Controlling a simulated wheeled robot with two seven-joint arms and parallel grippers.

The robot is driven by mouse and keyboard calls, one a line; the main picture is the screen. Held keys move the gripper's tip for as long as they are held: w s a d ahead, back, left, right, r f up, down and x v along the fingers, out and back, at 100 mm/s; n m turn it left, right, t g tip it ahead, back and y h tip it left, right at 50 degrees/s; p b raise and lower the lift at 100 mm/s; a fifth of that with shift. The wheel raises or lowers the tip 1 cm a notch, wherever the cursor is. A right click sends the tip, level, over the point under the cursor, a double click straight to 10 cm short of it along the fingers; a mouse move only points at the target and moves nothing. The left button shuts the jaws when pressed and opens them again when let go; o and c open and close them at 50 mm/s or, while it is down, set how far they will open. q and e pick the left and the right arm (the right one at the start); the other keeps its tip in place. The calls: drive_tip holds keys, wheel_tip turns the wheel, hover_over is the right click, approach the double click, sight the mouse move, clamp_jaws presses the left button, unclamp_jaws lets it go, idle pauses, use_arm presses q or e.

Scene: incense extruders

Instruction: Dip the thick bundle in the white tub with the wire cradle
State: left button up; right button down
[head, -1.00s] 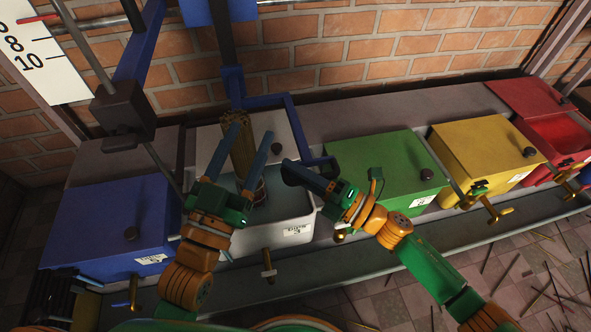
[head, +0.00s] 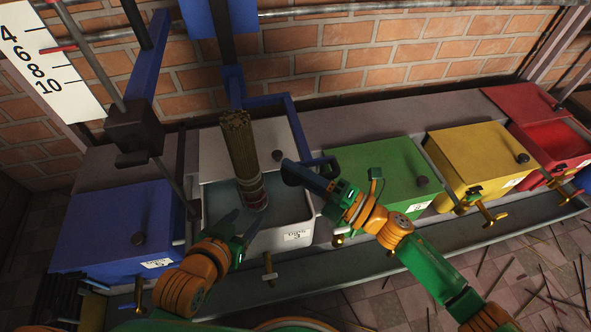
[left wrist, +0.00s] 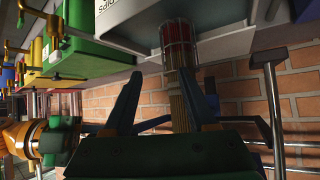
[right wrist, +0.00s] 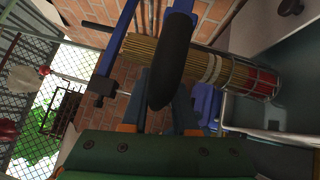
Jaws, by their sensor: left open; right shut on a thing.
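The thick bundle (head: 238,145) of brown sticks stands slightly tilted, its lower end in the white tub (head: 300,236). Wire and red show around that end, apparently the wire cradle (head: 252,191); it also shows in the right wrist view (right wrist: 262,82). My left gripper (head: 247,215) is open and empty at the tub's front, below the bundle. In the left wrist view the bundle (left wrist: 180,105) appears beyond its fingers. My right gripper (head: 312,176) is shut on the dark grip (right wrist: 175,60) of the blue lever (head: 296,125), right of the bundle. The grip hides its fingertips.
A blue box (head: 115,230) stands left of the tub. Green (head: 375,175), yellow (head: 475,155) and red (head: 550,125) boxes stand to the right. Brass taps (head: 268,268) stick out in front. A numbered scale (head: 45,65) hangs upper left. Loose sticks lie on the floor at right.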

use_arm(q)
drive_tip(key=s+a+f+g+y+p, duration=0.1)
drive_tip(key=s+a+f+g+p, duration=0.2)
drive_tip(key=s+f, duration=0.9)
wheel_tip(320, 180, down, 4)
drive_tip(key=g+p, duration=0.3)
drive_tip(key=g, duration=0.1)
drive_tip(key=shift+a+g+y, duration=0.2)
drive_tip(key=shift+g+y, duration=0.2)
use_arm(e)
wheel_tip(320, 180, up, 7)
drive_tip(key=shift+f, duration=0.15)
drive_tip(key=c, duration=0.8)
unclamp_jaws()
use_arm(q)
drive_tip(key=shift+r, duration=0.1)
drive_tip(key=shift+s+a+f, duration=0.1)
drive_tip(key=shift+s+f, duration=0.15)
drive_tip(key=shift+f, duration=0.2)
use_arm(e)
drive_tip(key=v, duration=0.7)
